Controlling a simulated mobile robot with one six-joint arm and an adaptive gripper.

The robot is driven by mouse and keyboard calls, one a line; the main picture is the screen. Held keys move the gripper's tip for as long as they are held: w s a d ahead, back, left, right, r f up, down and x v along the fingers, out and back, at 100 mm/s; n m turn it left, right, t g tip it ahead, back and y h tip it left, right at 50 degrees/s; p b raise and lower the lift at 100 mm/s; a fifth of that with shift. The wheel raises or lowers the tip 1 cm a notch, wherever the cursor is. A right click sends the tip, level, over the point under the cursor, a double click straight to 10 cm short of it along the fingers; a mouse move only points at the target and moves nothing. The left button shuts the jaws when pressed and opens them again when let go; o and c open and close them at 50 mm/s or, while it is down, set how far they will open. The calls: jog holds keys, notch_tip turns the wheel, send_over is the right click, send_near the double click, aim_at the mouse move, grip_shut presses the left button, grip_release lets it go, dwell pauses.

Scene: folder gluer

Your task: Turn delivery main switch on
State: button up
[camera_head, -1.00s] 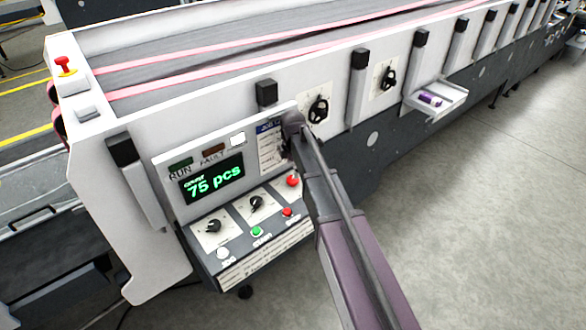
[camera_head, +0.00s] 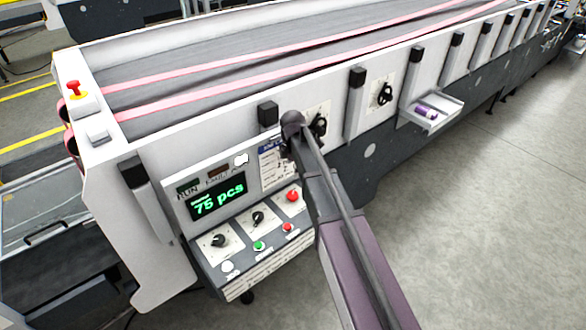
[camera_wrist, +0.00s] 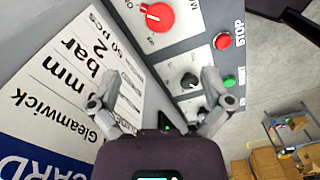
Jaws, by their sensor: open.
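In the head view the red knob (camera_head: 293,195) sits at the upper right of the sloped control panel (camera_head: 238,232). My gripper (camera_wrist: 159,74) is open and empty, its fingers spread in front of the panel, short of the red knob. In the head view my arm mostly hides the gripper.
Black selector knobs (camera_wrist: 189,80), a red stop button (camera_wrist: 222,41) and a green start button (camera_wrist: 229,80) are close by. A printed card (camera_wrist: 62,75) is beside the left finger. Open floor (camera_head: 490,210) lies right.

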jog(key=s+d+f+m+b, duration=0.8)
jog(key=s+f+m+b, duration=0.2)
jog(key=s, duration=0.1)
jog(key=s+d+f+m+b, duration=0.7)
jog(key=s+f+m+b, duration=0.3)
jog(key=s+m, duration=0.1)
jog(key=shift+d, duration=0.4)
dwell(0.6)
dwell(2.4)
